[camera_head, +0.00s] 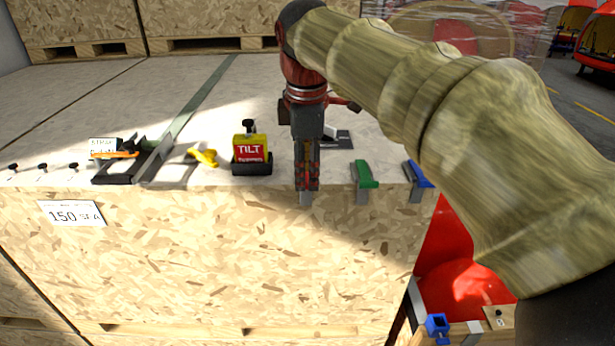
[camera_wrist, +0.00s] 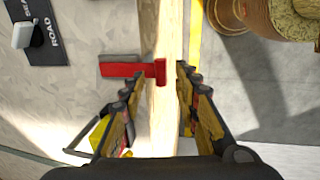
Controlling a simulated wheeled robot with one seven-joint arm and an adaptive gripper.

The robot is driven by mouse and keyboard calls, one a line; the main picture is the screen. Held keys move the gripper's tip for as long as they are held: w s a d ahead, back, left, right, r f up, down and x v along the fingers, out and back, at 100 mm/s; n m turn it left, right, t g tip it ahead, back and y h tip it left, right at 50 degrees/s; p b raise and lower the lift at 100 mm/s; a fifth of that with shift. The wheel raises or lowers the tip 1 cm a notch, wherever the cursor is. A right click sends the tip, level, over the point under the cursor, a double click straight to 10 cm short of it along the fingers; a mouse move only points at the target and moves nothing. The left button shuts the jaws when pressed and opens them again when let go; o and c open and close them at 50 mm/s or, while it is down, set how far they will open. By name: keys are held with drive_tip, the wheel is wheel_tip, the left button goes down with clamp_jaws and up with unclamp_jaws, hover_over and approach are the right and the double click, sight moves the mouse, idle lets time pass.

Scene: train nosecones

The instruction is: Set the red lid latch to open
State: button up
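The red lid latch (camera_wrist: 122,70) shows in the wrist view. I see no contact, and the height gap cannot be told. In the head view my gripper (camera_head: 306,184) points down at the crate's front edge. It hides most of the red latch there; a grey metal tab (camera_head: 306,198) shows just below the fingertips.
A green latch (camera_head: 365,174) and a blue latch (camera_head: 417,174) sit to the right along the same edge. A yellow tilt indicator (camera_head: 249,143) stands close on the left. A dark plate with a light switch (camera_wrist: 36,38) lies on the lid. Wooden crates stand behind.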

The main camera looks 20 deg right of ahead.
drive_tip(key=shift+d+f, duration=0.15)
drive_tip(key=shift+f, duration=0.65)
drive_tip(key=shift+w+f, duration=0.15)
drive_tip(key=shift+f, duration=0.15)
drive_tip(key=shift+c, duration=1)
clamp_jaws()
